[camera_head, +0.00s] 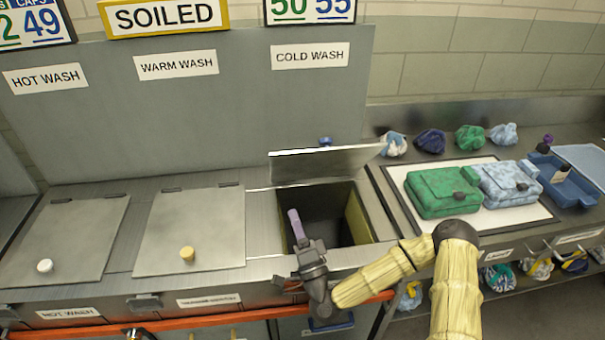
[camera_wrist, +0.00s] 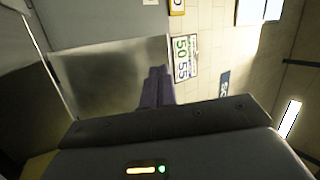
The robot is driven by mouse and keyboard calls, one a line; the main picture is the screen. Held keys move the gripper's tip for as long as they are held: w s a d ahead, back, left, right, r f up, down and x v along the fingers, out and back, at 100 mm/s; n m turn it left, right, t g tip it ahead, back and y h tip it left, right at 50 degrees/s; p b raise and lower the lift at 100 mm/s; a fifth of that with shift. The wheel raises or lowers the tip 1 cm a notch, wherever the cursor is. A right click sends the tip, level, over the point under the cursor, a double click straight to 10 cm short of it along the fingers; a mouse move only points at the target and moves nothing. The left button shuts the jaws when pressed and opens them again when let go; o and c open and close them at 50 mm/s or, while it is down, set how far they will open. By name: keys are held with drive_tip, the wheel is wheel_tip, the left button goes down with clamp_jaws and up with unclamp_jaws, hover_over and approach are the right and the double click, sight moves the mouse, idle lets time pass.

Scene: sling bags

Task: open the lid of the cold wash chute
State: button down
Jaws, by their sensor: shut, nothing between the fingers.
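The grey metal lid (camera_head: 322,163) of the cold wash chute is raised on its rear edge under the "COLD WASH" label (camera_head: 310,56). The chute opening (camera_head: 325,212) in front of it is uncovered and dark inside. My gripper (camera_head: 295,222) is at the front left of the opening, with its purple fingers shut, empty and pointing up. In the head view it is apart from the lid. In the wrist view the shut fingers (camera_wrist: 157,78) overlap the right part of a grey panel, which looks like the lid (camera_wrist: 105,75).
The warm wash lid (camera_head: 192,232) and hot wash lid (camera_head: 66,238) lie shut to the left. At the right are a green bag (camera_head: 441,192) and a pale blue bag (camera_head: 508,184) on a white mat, a blue tray (camera_head: 575,192) and several cloth bundles. An orange rail (camera_head: 235,316) runs along the front.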

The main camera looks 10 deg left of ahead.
sight(301, 154)
drive_tip(key=d+m+t+h, duration=0.1)
drive_tip(key=m+h, duration=0.1)
drive_tip(key=d+m+t+h, duration=0.1)
drive_tip(key=m, duration=0.1)
drive_tip(key=d+m+t+h, duration=0.1)
drive_tip(key=m+h, duration=0.1)
drive_tip(key=shift+w+d+f+h, duration=0.15)
drive_tip(key=shift+w+d+h, duration=0.05)
drive_tip(key=shift+h, duration=0.1)
drive_tip(key=p+x, duration=0.5)
drive_tip(key=x, duration=0.9)
drive_tip(key=shift+s+r, duration=0.1)
drive_tip(key=shift+r, duration=0.15)
